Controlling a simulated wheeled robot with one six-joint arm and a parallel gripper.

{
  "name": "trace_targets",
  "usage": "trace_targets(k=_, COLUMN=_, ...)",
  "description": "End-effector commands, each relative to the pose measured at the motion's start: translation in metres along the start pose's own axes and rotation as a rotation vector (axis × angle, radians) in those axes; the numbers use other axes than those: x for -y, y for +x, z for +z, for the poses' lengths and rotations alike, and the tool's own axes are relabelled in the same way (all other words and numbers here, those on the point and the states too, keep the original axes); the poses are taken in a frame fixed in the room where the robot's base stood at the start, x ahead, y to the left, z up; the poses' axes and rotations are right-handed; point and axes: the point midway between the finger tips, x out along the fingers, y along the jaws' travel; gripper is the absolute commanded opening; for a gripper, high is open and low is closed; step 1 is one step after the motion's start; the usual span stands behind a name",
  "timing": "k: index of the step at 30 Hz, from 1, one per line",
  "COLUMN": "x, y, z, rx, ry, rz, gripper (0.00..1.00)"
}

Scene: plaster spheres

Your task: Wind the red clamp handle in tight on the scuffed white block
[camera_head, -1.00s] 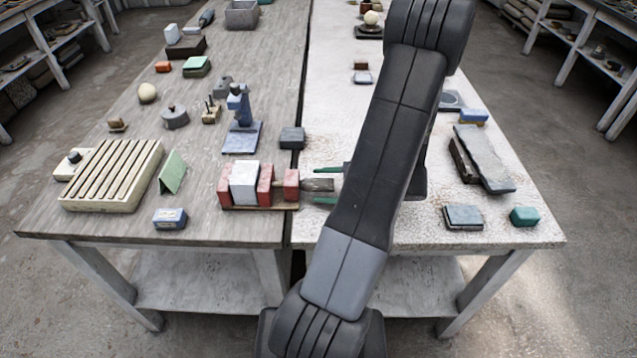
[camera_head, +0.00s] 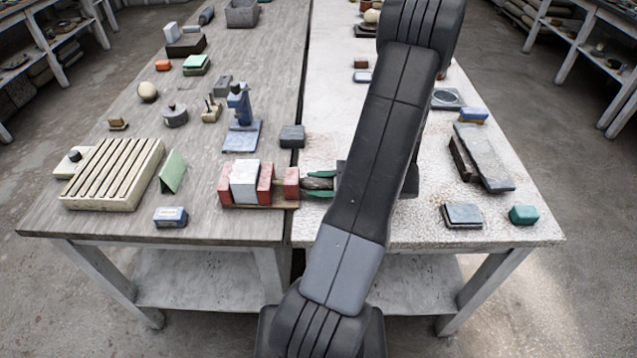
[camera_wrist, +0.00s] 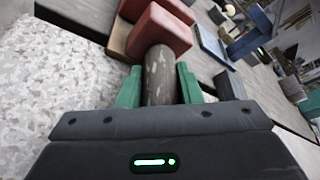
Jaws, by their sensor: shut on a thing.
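The red clamp (camera_head: 222,186) sits on the left bench near its right edge, its two red jaws on either side of the scuffed white block (camera_head: 244,181). A third red block (camera_head: 291,182) stands to the right. From it the clamp handle (camera_head: 318,184), a worn grey-brown cylinder, sticks out to the right. My gripper (camera_head: 306,182) has its green fingers shut on the handle, one on each side. The wrist view shows the handle (camera_wrist: 158,78) between the fingers, with a red block (camera_wrist: 160,32) beyond. The white block is not clearly seen there.
A grey block (camera_head: 292,136) lies behind the clamp, and a blue stand (camera_head: 241,139) is behind the white block. My arm hides part of the pale right bench (camera_head: 480,225).

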Motion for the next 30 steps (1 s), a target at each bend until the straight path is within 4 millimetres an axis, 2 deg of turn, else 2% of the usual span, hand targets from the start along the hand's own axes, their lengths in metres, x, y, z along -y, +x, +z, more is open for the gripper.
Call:
trace_targets(k=11, x=0.0027, y=-0.001, z=0.0024, rx=0.004, ry=0.204, rz=0.085, gripper=0.09)
trace_targets(k=30, x=0.003, y=-0.0009, z=0.0014, rx=0.011, ry=0.768, rz=0.31, gripper=0.09)
